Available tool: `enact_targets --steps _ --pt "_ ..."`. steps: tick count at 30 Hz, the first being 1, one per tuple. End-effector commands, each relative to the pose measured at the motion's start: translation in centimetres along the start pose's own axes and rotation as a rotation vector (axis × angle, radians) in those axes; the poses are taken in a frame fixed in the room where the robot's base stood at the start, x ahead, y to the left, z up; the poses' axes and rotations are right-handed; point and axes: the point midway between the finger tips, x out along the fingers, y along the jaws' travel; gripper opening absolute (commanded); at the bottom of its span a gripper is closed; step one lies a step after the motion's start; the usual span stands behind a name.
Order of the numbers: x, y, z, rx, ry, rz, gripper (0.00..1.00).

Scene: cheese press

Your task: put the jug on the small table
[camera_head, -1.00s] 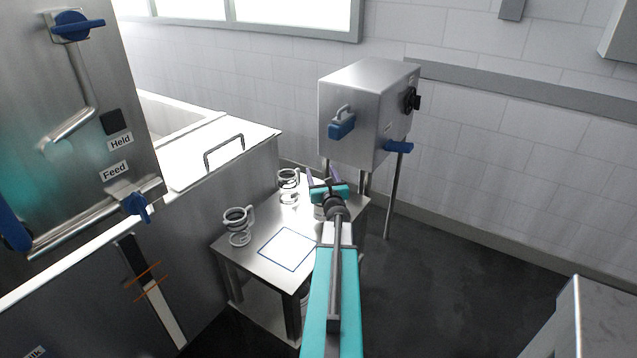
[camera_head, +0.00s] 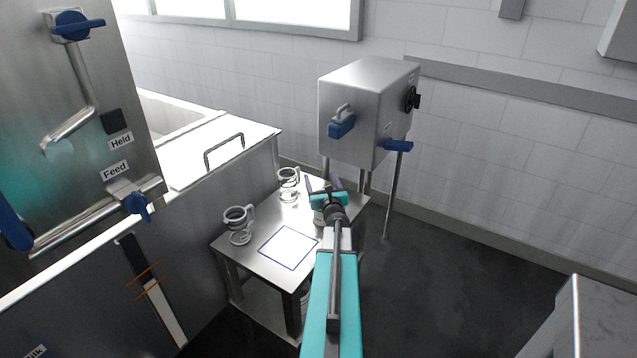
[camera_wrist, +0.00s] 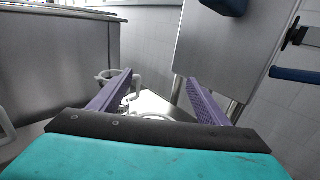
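The small table (camera_head: 262,262) is a steel table at the picture's middle, with a blue-outlined square on its top. One metal jug with a handle (camera_head: 237,217) stands upright at its left edge. A second jug (camera_head: 288,179) stands at its far edge. My gripper (camera_head: 322,179) is over the table's right part, with its purple fingers apart and nothing seen held. A round pale rim (camera_wrist: 155,117) shows low between the fingers in the wrist view; my gripper hides most of this thing. A jug with a handle (camera_wrist: 136,88) shows beside the left finger there.
A steel box on legs (camera_head: 355,115) with blue handles stands behind the table, close to my gripper. A steel vat (camera_head: 225,150) borders the table's left side. The floor (camera_head: 440,270) at right is clear up to a steel block (camera_head: 590,310).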

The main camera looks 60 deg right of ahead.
Motion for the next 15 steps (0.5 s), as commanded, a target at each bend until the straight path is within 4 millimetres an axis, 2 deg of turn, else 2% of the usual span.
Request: enact_targets --steps 15 --pt "0.01 0.03 0.26 0.000 0.000 0.000 0.79"
